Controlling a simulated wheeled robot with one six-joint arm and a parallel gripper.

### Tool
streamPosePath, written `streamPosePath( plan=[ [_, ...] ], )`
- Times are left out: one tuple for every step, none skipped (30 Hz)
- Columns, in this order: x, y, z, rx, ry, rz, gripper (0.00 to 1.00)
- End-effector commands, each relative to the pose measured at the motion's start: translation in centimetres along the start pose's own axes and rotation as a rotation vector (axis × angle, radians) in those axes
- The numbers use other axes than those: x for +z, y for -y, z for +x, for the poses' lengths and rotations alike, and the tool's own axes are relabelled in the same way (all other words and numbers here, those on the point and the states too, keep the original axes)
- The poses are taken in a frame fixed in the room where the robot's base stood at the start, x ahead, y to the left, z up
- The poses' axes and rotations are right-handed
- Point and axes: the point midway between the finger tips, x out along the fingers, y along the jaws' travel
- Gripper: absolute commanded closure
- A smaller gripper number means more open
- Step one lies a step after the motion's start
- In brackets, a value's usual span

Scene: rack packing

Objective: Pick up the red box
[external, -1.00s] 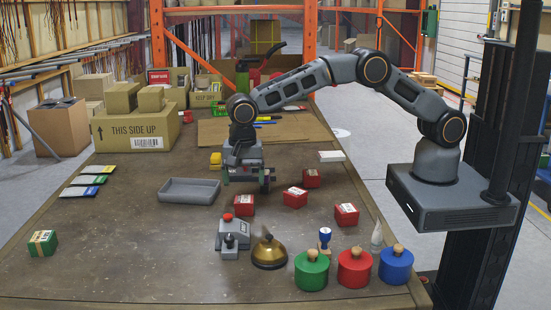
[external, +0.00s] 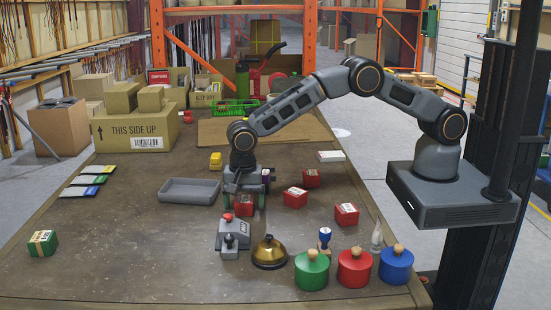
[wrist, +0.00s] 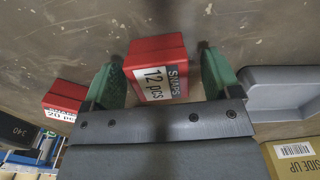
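A red box (external: 243,209) stands on the table, left of the other red boxes and behind the grey device with a red button. In the wrist view this red box (wrist: 157,68) shows a white label reading "SNAPS 12 pcs". My gripper (external: 244,199) is low over it and points down. In the wrist view the green fingers of my gripper (wrist: 160,57) are apart, one to each side of the box, with a visible gap on the right. Other red boxes (external: 295,197), (external: 346,214), (external: 311,178) lie to the right; one labelled "20 pcs" (wrist: 65,97) shows in the wrist view.
A grey tray (external: 189,191) lies just left of my gripper. The button device (external: 232,233), a brass bell (external: 269,253) and red, green and blue lidded pots (external: 354,270) stand in front. The table's left middle is mostly clear.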

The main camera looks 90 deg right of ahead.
Motion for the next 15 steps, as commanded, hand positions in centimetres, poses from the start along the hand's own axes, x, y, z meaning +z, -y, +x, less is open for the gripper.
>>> streamPosePath(
  plan=[
    [0.0,0.0,-0.02,0.0,0.0,0.0,0.21],
    [0.0,0.0,-0.02,0.0,0.0,0.0,0.24],
    [0.0,0.0,-0.02,0.0,0.0,0.0,0.28],
    [0.0,0.0,-0.03,0.0,0.0,0.0,0.3],
    [0.0,0.0,-0.03,0.0,0.0,0.0,0.33],
    [0.0,0.0,-0.04,0.0,0.0,0.0,0.37],
    [0.0,0.0,-0.04,0.0,0.0,0.0,0.4],
    [0.0,0.0,-0.04,0.0,0.0,0.0,0.43],
    [0.0,0.0,-0.04,0.0,0.0,0.0,0.47],
    [0.0,0.0,-0.04,0.0,0.0,0.0,0.5],
    [0.0,0.0,-0.05,0.0,0.0,0.0,0.52],
    [0.0,0.0,-0.05,0.0,0.0,0.0,0.56],
    [0.0,0.0,-0.05,0.0,0.0,0.0,0.59],
    [0.01,0.0,-0.05,0.0,0.0,0.0,0.62],
    [0.01,0.0,-0.05,0.0,0.0,0.0,0.66]
  ],
)
